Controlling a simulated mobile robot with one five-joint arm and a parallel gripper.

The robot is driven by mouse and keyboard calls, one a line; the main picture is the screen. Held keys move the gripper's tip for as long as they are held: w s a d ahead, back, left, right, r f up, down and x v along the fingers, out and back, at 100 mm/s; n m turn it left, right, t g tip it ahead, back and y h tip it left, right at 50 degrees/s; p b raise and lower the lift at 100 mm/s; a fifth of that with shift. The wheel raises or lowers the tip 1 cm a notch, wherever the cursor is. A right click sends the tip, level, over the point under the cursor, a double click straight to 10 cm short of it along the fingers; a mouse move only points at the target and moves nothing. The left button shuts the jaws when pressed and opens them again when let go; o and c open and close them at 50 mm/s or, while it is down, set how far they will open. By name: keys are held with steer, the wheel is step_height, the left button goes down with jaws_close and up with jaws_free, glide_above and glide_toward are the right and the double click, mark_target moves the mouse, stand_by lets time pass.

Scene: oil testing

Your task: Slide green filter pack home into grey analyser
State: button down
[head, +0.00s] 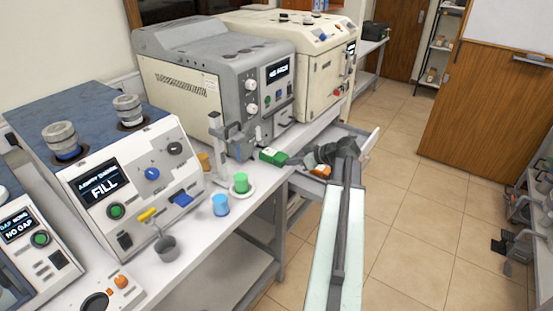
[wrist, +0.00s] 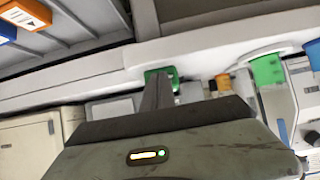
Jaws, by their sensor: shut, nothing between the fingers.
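The green filter pack (head: 272,155) lies on the white bench, in front of the grey analyser (head: 262,95), whose small lit screen (head: 277,71) is too small to read surely. The pack's end near me stands clear of the analyser; whether its far end is in an opening cannot be told. My gripper (head: 299,161) is at the bench edge, just right of the pack, shut and empty. In the wrist view the green pack (wrist: 152,74) shows just beyond my shut fingertips (wrist: 157,78), which overlap it. Whether they touch cannot be told.
An open drawer (head: 357,146) lies under my gripper, with an orange pack (head: 320,171) in it. The aisle floor is clear.

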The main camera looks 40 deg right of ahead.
mark_target(274, 153)
stand_by(0.3)
steer(key=shift+w+a+f, duration=0.1)
steer(key=shift+w+a, duration=0.25)
steer(key=shift+w, duration=1.1)
steer(key=shift+w+a, duration=0.35)
steer(key=shift+w, duration=1.1)
steer(key=shift+w+a+f, duration=0.1)
steer(key=shift+w+a, duration=0.25)
steer(key=shift+w, duration=1.1)
steer(key=p+v, duration=0.1)
steer(key=v, duration=0.2)
steer(key=p+v, duration=0.1)
steer(key=v, duration=0.1)
steer(key=p+v, duration=0.1)
steer(key=v, duration=0.2)
steer(key=shift+s+f+p, duration=0.2)
steer(key=shift+s+p, duration=0.15)
steer(key=shift+s, duration=0.2)
steer(key=shift+s+d, duration=0.1)
steer(key=shift+s, duration=0.1)
